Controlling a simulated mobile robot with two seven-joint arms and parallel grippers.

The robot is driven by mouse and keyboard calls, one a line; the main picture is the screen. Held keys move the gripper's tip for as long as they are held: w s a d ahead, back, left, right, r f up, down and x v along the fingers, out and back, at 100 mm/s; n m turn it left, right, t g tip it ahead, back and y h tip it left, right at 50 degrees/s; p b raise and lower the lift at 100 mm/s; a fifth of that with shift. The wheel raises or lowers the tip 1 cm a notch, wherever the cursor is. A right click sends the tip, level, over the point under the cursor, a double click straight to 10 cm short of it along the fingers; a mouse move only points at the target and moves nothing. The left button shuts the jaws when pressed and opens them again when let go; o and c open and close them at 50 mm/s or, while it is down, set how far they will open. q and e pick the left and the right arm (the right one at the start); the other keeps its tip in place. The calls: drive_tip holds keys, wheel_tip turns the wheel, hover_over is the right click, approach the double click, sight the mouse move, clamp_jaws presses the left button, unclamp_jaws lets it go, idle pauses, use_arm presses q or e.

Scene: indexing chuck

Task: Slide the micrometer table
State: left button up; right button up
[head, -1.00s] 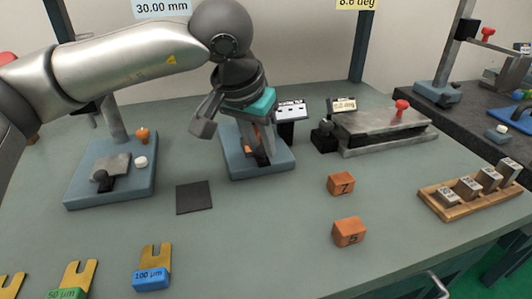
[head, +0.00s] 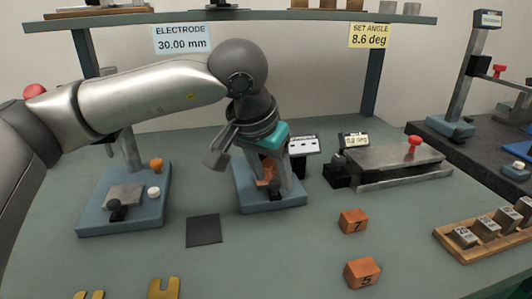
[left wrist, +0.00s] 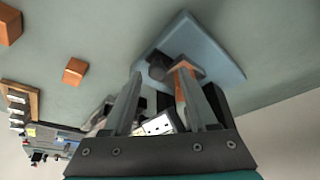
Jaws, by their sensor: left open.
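My left gripper (head: 276,172) is open and points down over a blue-grey base (head: 245,198) in the middle of the bench. An orange-copper piece (head: 266,175) stands on that base, partly hidden by my fingers. In the left wrist view, my left gripper (left wrist: 163,92) has its fingers spread, and the copper piece (left wrist: 180,80) and a dark knob (left wrist: 160,67) show beyond them on the blue base (left wrist: 215,50). I cannot tell whether a finger touches them. Which part is the micrometer table is not clear. My right gripper is not in view.
A small display (head: 304,145) stands behind the base. A steel plate fixture (head: 395,165) with a red knob is to its right. Another blue-grey stand (head: 95,222) is at left. Orange blocks (head: 353,221), a dark mat (head: 203,231) and a wooden block rack (head: 455,244) lie nearby.

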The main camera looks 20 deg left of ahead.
use_arm(q)
drive_tip(key=p+v, duration=0.4)
drive_tip(key=v, duration=1.1)
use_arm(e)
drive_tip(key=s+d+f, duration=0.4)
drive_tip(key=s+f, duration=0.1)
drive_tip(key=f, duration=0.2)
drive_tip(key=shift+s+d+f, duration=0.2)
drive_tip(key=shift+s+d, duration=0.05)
use_arm(q)
drive_tip(key=shift+w, duration=0.1)
